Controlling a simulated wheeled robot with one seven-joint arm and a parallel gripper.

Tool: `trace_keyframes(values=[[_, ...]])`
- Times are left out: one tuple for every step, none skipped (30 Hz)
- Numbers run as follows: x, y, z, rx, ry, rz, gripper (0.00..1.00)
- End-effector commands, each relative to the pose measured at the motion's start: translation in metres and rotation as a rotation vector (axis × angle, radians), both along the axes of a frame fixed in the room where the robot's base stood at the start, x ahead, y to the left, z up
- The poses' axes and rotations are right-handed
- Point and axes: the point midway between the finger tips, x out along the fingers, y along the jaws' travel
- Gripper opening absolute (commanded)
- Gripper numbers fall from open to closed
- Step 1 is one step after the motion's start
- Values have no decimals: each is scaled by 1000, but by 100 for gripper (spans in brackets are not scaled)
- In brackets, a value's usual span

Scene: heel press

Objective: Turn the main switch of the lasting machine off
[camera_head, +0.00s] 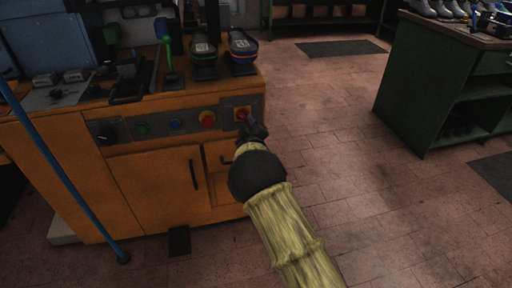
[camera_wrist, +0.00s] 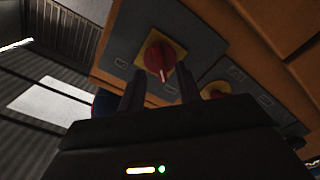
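The main switch is a red rotary handle on a yellow plate (camera_wrist: 160,55), set in the grey panel of the orange lasting machine (camera_head: 160,175). In the wrist view its handle, with a pale mark, points down the picture. In the head view the switch (camera_head: 242,113) is at the right end of the panel, partly hidden by my gripper (camera_head: 250,126). In the wrist view my gripper (camera_wrist: 161,82) has its two dark fingers apart, with the switch just beyond and between the tips. No contact is visible, and nothing is held.
A red and yellow button (camera_head: 207,119) sits just left of the switch, followed by a blue button (camera_head: 176,124), a green button (camera_head: 142,130) and a black knob (camera_head: 106,134). Shoes stand on top of the machine. A blue pole (camera_head: 62,175) crosses at left. Floor is clear at right, before a green bench (camera_head: 432,95).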

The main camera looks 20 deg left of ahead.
Motion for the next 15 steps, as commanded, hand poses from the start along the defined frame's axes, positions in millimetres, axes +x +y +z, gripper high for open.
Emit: trace_keyframes(values=[[-6, -3, 1, 0, 2, -1, 34], [-9, -6, 1, 0, 2, -1, 34], [-13, -8, 1, 0, 2, -1, 34], [-17, -10, 1, 0, 2, -1, 34], [-20, -13, 1, 0, 2, -1, 34], [-24, -16, 1, -1, 3, -1, 34], [-28, -18, 1, 0, 2, -1, 34], [-31, -20, 1, 0, 2, -1, 34], [-36, -23, 1, -1, 2, -1, 34], [-39, -25, 1, -1, 2, -1, 34], [-43, -27, 1, -1, 2, -1, 34], [-48, -30, 1, -1, 2, -1, 34], [-52, -32, 1, -1, 2, -1, 34], [-55, -34, 1, -2, 1, -1, 34], [-60, -37, 1, -2, 2, -1, 34]])
